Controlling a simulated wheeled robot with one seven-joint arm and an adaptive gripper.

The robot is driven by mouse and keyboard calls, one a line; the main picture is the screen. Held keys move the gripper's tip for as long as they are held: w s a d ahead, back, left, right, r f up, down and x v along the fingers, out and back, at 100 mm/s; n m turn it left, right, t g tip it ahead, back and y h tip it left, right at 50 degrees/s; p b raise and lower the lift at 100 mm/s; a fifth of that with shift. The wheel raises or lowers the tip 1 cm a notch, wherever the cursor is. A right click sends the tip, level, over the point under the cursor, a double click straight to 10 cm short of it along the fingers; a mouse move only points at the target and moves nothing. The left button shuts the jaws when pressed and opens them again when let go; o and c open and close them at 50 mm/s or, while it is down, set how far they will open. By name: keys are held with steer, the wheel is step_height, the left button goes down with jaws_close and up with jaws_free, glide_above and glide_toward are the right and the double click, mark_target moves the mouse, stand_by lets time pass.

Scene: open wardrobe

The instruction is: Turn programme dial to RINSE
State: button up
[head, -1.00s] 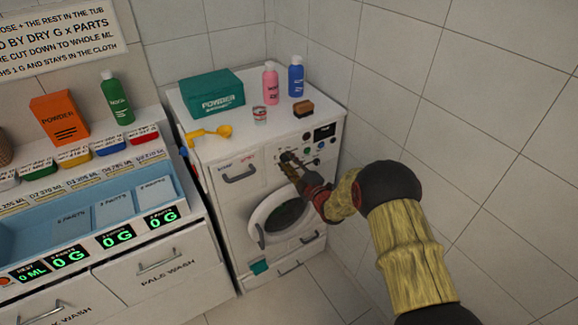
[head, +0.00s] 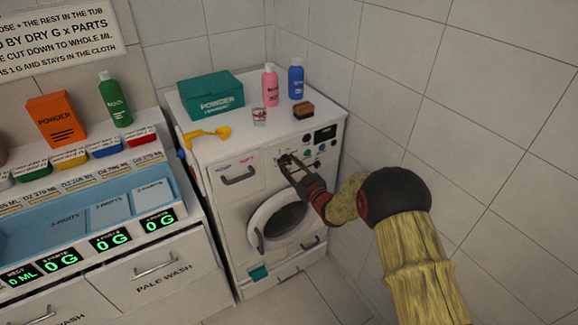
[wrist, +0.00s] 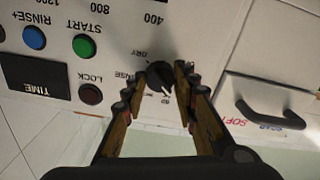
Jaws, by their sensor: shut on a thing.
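The programme dial (wrist: 159,75) is a dark round knob on the washing machine's white front panel. It shows upside down in the wrist view, with small labels around it. DRY is readable, and RINSE is partly covered by a finger. A pale pointer mark on the dial faces the lower right of that view, toward a small label I cannot read clearly. My gripper (wrist: 155,80) is shut on the dial, one finger at each side. In the head view my gripper (head: 289,164) reaches the panel from the right and hides most of the dial.
START (wrist: 84,47), RINSE+ (wrist: 34,38) and LOCK (wrist: 90,94) buttons sit beside the dial. The drawer handle (head: 238,179) is left of it, the round door (head: 278,218) below. Bottles, a teal powder box (head: 212,95) and a yellow scoop (head: 208,134) stand on top.

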steer(key=m+p, duration=0.4)
steer(key=m, duration=2)
steer(key=shift+f+m, duration=0.1)
steer(key=shift+m, duration=0.2)
steer(key=shift+p, duration=0.3)
steer(key=o, duration=1.2)
steer(key=shift+c, duration=0.2)
steer(key=v, duration=1.2)
